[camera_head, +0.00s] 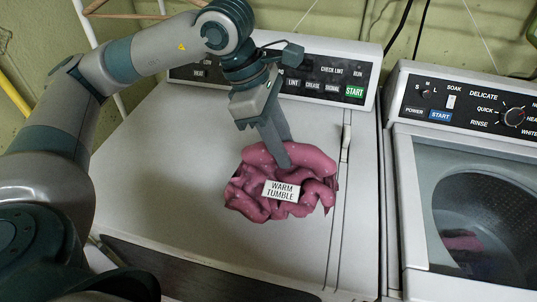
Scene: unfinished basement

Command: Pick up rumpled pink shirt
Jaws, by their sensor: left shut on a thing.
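The rumpled pink shirt (247,196) lies in a heap on the white top of the dryer (190,205). A white tag reading "WARM TUMBLE" (281,191) shows on its front. My left gripper (282,160) reaches down from above with its fingertips at the upper middle of the shirt. It is shut on the shirt; the fold between the fingers is mostly hidden. The shirt still appears to rest on the dryer top. My right gripper is not in view.
The dryer's control panel (310,88) rises behind the shirt. A washer (413,230) with a see-through lid stands to the right, a pink item (462,243) visible inside it. The dryer top around the shirt is clear.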

